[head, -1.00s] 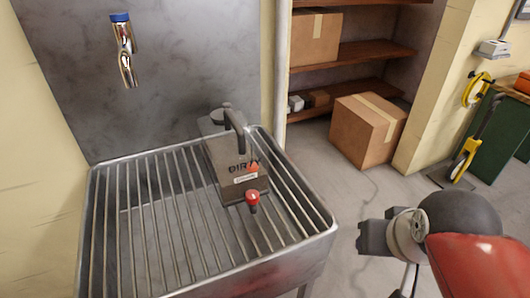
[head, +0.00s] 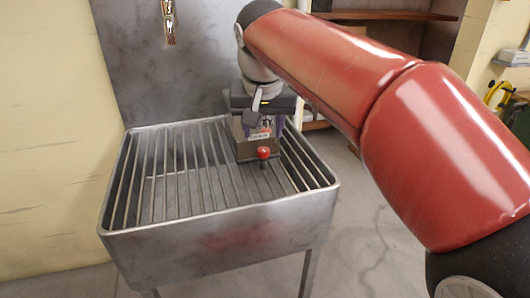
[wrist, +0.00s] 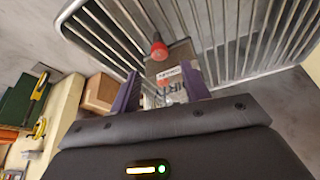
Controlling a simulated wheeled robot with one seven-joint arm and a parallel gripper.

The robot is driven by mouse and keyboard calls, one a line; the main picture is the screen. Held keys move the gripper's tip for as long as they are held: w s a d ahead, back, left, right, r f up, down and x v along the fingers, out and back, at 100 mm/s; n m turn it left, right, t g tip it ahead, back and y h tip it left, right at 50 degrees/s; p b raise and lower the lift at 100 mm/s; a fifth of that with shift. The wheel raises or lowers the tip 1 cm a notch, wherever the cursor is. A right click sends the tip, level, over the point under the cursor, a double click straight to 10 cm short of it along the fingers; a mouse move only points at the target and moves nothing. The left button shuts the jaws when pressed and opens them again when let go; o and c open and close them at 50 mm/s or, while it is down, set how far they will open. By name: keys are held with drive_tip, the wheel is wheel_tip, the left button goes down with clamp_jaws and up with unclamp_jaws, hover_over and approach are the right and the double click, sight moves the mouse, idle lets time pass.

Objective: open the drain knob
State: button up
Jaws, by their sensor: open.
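The drain knob (head: 263,152) is a small red knob on a dark stem. It sits low on the front of a grey metal can (head: 246,153) standing on the sink grate. In the wrist view the red knob (wrist: 158,48) shows just beyond the fingertips, near the top middle. The can's face (wrist: 178,80) with its "DIRTY" lettering and white label shows between the fingers. My gripper (head: 260,122) is over the can, above and behind the knob. Its two purple fingers (wrist: 163,73) are apart, with the can between them in the picture. I cannot tell whether they touch it. The can's top is hidden.
The metal sink (head: 215,232) has a slatted grate with free room left of the can. A faucet (head: 169,22) hangs on the back panel. Cardboard boxes, one of them (wrist: 100,92) in the wrist view, and shelves (head: 400,15) stand behind.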

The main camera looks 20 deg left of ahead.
sight(263, 150)
drive_tip(key=b+x, duration=0.1)
drive_tip(key=x, duration=0.5)
drive_tip(key=shift+w+f, duration=0.15)
drive_tip(key=shift+f, duration=0.05)
drive_tip(key=c, duration=1)
